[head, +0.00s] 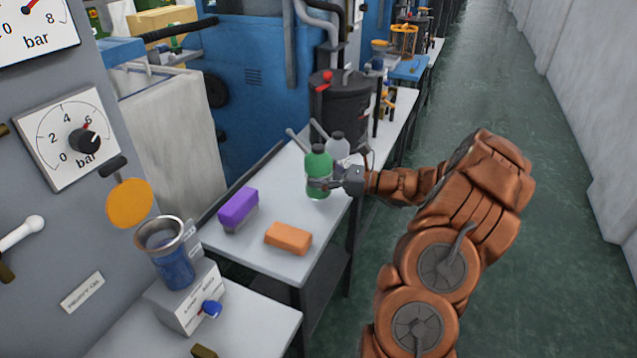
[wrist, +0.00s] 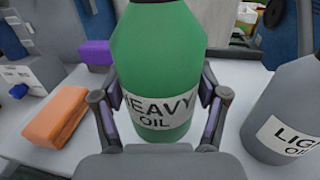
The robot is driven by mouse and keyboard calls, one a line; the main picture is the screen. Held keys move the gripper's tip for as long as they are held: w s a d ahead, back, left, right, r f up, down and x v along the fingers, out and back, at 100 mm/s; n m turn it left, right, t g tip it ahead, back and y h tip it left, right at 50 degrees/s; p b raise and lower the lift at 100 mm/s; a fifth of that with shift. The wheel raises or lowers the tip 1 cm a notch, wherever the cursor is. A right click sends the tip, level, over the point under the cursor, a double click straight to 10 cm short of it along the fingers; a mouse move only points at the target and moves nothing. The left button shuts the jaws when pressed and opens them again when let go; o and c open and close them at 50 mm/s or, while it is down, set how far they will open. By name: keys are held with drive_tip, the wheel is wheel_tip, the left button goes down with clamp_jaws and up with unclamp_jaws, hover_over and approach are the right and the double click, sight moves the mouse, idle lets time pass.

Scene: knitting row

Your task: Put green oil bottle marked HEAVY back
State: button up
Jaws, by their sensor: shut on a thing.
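The green oil bottle (head: 319,163) with a dark cap is upright at the right part of the grey table. In the wrist view the green bottle (wrist: 160,62) fills the middle, and its white label reads HEAVY OIL. My gripper (head: 325,183) reaches it from the right and is shut around its lower body. In the wrist view the two fingers of my gripper (wrist: 160,120) lie on either side of the label.
A grey bottle labelled LIGHT OIL (wrist: 287,112) stands close on the right; in the head view the grey bottle (head: 338,148) is just behind. An orange block (head: 288,238) and a purple block (head: 238,207) lie in front. A dark tank (head: 336,110) stands behind.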

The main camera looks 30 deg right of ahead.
drive_tip(key=shift+w+d, duration=0.1)
drive_tip(key=shift+w, duration=0.35)
drive_tip(key=shift+f, duration=1.8)
drive_tip(key=shift+f, duration=0.1)
drive_tip(key=o, duration=1.4)
drive_tip(key=shift+s+d, duration=0.25)
drive_tip(key=v, duration=1.1)
drive_tip(key=shift+s, duration=0.25)
drive_tip(key=shift+d, duration=0.1)
